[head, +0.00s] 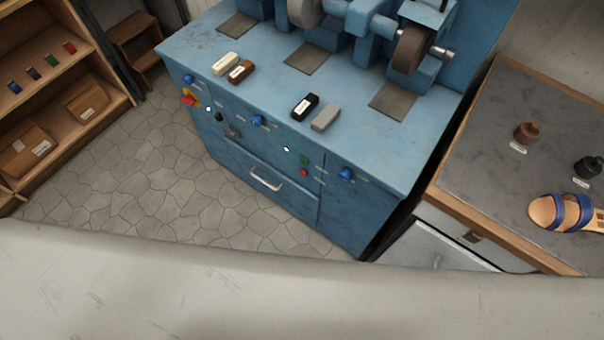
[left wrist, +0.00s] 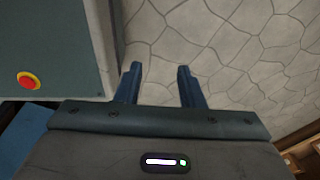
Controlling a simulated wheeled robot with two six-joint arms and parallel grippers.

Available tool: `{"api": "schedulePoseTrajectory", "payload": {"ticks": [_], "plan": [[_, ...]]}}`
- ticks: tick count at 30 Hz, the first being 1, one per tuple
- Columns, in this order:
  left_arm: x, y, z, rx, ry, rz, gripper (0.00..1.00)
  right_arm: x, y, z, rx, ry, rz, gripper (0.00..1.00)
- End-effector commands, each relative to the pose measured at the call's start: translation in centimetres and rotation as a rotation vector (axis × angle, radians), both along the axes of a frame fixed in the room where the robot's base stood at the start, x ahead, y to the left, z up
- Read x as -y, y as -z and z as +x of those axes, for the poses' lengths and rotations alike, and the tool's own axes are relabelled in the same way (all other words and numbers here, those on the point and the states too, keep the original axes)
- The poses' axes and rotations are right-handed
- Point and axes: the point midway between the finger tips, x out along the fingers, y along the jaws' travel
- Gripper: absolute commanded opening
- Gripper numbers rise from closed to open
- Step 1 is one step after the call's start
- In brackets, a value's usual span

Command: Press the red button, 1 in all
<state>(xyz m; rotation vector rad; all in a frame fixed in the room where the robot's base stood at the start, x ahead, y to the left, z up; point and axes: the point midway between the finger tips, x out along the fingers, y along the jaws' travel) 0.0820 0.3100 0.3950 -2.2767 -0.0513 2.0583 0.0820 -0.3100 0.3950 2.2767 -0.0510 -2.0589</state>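A red button with a yellow collar (left wrist: 29,80) is on a blue-grey panel (left wrist: 60,40) at the left of the left wrist view. My left gripper (left wrist: 159,68) is open and empty, to the right of that button and apart from it, with the stone floor behind its fingers. In the head view a red and yellow knob (head: 189,98) is at the left end of the blue machine's front (head: 262,205). A smaller red button (head: 304,172) sits below a green button (head: 304,160) further right. Neither gripper shows in the head view.
The machine top holds several small blocks, such as a black one (head: 305,106), and grinding wheels (head: 409,50). A workbench with a sandal (head: 561,211) stands at right. A wooden shelf (head: 95,75) stands at left. Paved floor (head: 150,180) between is clear.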

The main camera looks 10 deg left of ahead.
Motion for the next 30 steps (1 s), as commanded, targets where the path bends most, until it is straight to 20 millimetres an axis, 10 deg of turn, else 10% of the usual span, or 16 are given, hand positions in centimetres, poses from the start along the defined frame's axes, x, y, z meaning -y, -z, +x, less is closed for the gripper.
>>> {"api": "schedulePoseTrajectory", "payload": {"ticks": [5, 30], "plan": [[0.01, 0.00, 0.03, 0.000, 0.000, 0.000, 0.00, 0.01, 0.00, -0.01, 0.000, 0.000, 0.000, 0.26], [-0.01, 0.00, 0.01, 0.000, 0.000, 0.000, 0.00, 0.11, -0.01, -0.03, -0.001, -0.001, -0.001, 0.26]]}}
